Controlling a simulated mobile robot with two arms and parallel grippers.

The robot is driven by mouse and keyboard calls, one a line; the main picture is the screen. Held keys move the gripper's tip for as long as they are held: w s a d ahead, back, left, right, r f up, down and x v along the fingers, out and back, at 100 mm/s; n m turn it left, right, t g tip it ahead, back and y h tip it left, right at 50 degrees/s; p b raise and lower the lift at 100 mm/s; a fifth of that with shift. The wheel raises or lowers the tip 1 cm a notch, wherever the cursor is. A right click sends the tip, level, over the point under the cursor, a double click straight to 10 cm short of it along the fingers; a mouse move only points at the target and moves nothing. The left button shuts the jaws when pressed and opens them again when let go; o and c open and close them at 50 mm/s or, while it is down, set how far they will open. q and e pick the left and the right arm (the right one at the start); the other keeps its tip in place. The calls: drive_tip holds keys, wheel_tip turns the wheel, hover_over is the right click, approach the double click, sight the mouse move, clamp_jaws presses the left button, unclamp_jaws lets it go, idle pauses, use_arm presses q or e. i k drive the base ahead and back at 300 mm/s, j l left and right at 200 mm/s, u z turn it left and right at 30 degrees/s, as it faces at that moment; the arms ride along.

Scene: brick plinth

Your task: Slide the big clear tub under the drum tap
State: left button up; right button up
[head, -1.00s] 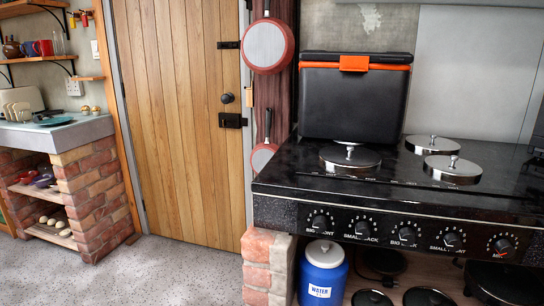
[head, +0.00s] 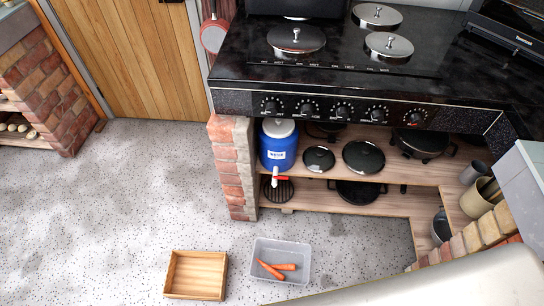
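The big clear tub (head: 302,250) sits on the speckled floor in the head view, with a few orange carrots (head: 275,268) in it. The blue drum (head: 277,150) with a white lid and a label stands on the upper wooden shelf under the stove. Its tap (head: 276,177), white with a red handle, points down over the shelf's front edge. The tub is on the floor in front of the shelves, nearer to me than the tap and slightly to its right, not under it. Neither of my grippers shows.
A wooden tray (head: 196,275) lies on the floor left of the tub, with a small gap between them. A brick pillar (head: 232,165) stands left of the drum. Black pans and lids (head: 362,157) fill the shelves. Floor to the left is open. A pale surface (head: 440,280) crosses the lower right.

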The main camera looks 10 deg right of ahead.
sight(270, 250)
drive_tip(key=k+j, duration=0.15)
drive_tip(key=k, duration=0.25)
drive_tip(key=k+j, duration=0.15)
drive_tip(key=k, duration=0.25)
drive_tip(key=k+j, duration=0.15)
drive_tip(key=k, duration=0.3)
drive_tip(key=k+j, duration=0.2)
drive_tip(key=k, duration=0.2)
